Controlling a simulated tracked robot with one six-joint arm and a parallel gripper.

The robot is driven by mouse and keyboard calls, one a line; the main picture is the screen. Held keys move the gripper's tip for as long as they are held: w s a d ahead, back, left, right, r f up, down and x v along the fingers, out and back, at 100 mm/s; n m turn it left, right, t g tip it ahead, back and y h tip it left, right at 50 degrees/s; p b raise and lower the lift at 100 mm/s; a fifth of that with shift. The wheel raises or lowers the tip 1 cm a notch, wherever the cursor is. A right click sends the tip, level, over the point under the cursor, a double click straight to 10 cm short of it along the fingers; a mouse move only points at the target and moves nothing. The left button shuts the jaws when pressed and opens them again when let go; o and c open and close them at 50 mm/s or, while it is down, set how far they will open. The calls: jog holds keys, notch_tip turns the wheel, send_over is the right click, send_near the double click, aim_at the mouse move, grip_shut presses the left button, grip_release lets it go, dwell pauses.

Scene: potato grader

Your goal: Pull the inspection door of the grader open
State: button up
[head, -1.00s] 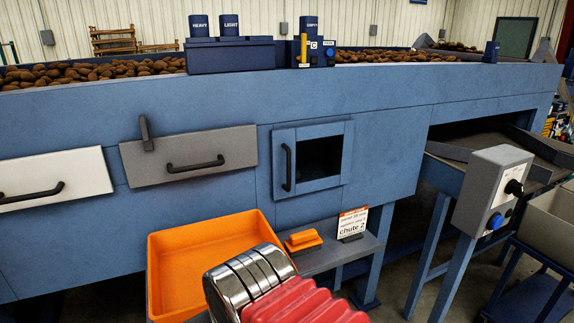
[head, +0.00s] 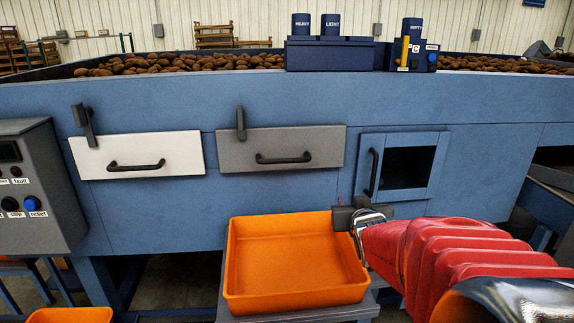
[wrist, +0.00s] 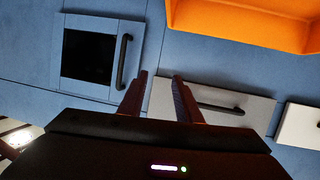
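The inspection door (head: 432,166) is a blue framed panel with a dark window and a vertical black handle (head: 373,172) on its left edge. It looks closed, flush with the grader's blue side. In the wrist view the door (wrist: 68,87) is at upper left, and its handle (wrist: 122,62) lies just left of my fingers. My gripper (wrist: 160,75) is open with nothing between its two dark fingers, and it is not around the handle. In the head view my gripper (head: 345,216) is below the handle, partly hidden by my red-sleeved arm.
An orange tray (head: 232,265) sits on a grey stand below the door, close to my gripper. A grey drawer-like panel (head: 235,150) and a white one (head: 90,160) with black handles are to the left. A control box (head: 40,220) stands at far left.

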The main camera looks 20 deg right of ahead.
aim_at(374, 170)
jog(key=d+m+t+h, duration=0.1)
jog(key=d+t+h, duration=0.1)
jog(key=d, duration=0.9)
jog(key=shift+w+r+t, duration=0.2)
jog(key=shift+r+t, duration=0.05)
jog(key=shift+t, duration=0.15)
jog(key=shift+d, duration=0.1)
jog(key=x, duration=1.3)
jog(key=shift+w+d+r, duration=0.15)
jog(key=shift+w+d, duration=0.05)
jog(key=shift+w, duration=0.15)
jog(key=shift+c, duration=0.7)
grip_shut()
jog(key=shift+a, duration=0.1)
